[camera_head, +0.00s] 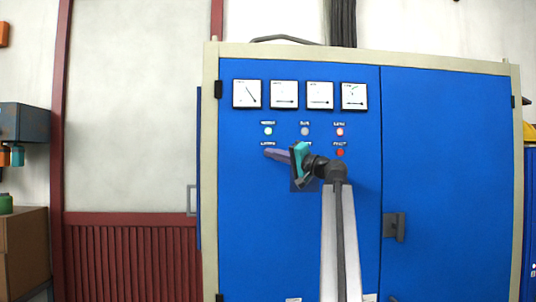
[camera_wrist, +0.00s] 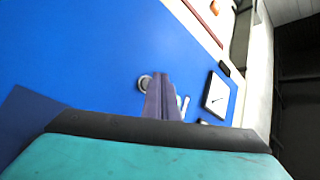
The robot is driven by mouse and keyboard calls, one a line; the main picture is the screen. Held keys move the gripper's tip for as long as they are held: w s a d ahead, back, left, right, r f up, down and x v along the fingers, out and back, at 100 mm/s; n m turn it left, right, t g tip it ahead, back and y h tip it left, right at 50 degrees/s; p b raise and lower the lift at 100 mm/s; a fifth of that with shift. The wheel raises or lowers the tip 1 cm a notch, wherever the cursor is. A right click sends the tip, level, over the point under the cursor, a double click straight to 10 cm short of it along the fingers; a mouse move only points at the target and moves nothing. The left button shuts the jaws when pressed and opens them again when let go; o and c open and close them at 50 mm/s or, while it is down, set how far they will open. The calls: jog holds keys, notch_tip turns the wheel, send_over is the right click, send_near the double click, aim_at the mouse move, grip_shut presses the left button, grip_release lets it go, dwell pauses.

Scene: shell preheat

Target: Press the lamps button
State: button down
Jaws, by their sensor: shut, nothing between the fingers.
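A blue cabinet door (camera_head: 250,230) carries two rows of small lamps and buttons with labels too small to read surely. The lower row has a label at its left end, and the spot below it is covered by my gripper (camera_head: 268,153). My gripper is shut and empty, its dark purple fingers pointing left at that spot. In the wrist view, the fingers (camera_wrist: 160,78) reach the blue panel beside a round, grey-rimmed button (camera_wrist: 144,83), which they partly cover. I cannot tell whether the tips touch it. A red button (camera_head: 340,153) is at the lower row's right end.
Above are a whitish-green lamp (camera_head: 268,131), a grey one (camera_head: 305,131) and a lit red one (camera_head: 340,131). Several square gauges (camera_head: 247,94) line the top. A door handle (camera_head: 394,226) sticks out at right. A brown box (camera_head: 22,250) stands far left.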

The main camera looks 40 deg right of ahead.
jog(key=shift+s+a, duration=1.5)
jog(key=shift+s, duration=0.3)
jog(key=shift+s, duration=0.1)
